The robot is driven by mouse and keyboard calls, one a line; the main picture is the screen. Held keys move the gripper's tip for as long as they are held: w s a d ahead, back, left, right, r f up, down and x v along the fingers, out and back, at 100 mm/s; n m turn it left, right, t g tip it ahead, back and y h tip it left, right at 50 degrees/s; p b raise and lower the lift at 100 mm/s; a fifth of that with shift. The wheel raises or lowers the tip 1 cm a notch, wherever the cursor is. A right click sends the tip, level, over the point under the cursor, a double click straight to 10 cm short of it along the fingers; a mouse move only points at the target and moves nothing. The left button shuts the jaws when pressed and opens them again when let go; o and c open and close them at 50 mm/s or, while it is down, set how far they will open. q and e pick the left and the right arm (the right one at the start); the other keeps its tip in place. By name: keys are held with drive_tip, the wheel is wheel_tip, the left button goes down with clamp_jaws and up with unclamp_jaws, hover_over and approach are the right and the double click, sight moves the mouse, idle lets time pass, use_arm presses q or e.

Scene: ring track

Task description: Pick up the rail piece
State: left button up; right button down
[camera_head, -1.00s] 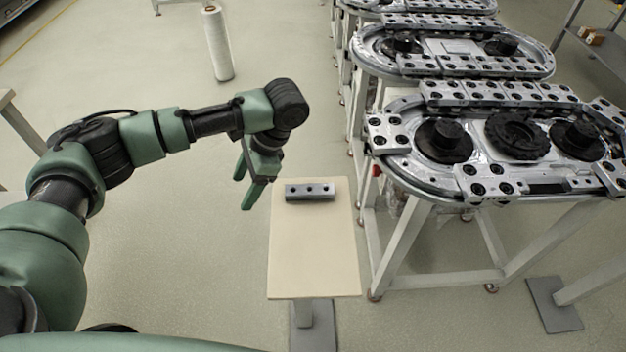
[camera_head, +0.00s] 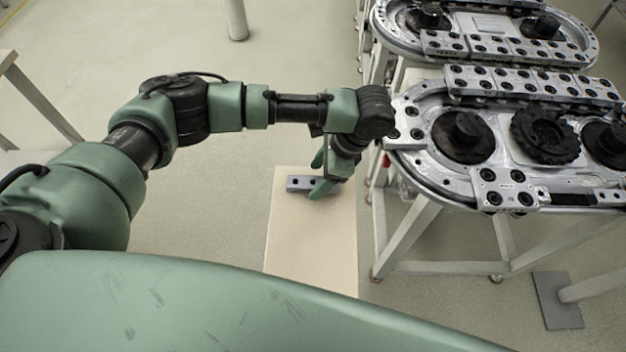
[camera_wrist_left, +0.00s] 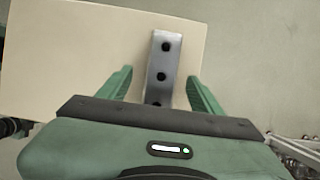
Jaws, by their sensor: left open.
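The rail piece (camera_head: 298,184) is a short grey metal bar with dark holes. It lies on the far end of a pale narrow table (camera_head: 308,250). My left gripper (camera_head: 322,178) is over the rail piece and hides its right part in the head view. In the left wrist view, the rail piece (camera_wrist_left: 162,68) points lengthwise between the two open green fingers (camera_wrist_left: 160,88), with a gap on each side. The near end of the piece is hidden behind the gripper body. I cannot tell the gripper's exact height above it. My right gripper is not in view.
A ring track (camera_head: 410,168) on a white-legged stand is close to the right of the pale table. A second ring track (camera_head: 392,38) stands behind it. A white cylinder (camera_head: 236,18) stands on the floor at the back. Floor left of the table is clear.

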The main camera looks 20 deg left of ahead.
use_arm(q)
drive_tip(key=shift+x, duration=0.85)
drive_tip(key=shift+w, duration=0.1)
clamp_jaws()
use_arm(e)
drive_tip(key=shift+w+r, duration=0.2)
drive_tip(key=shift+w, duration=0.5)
use_arm(q)
drive_tip(key=shift+w+r, duration=0.1)
drive_tip(key=shift+r, duration=0.05)
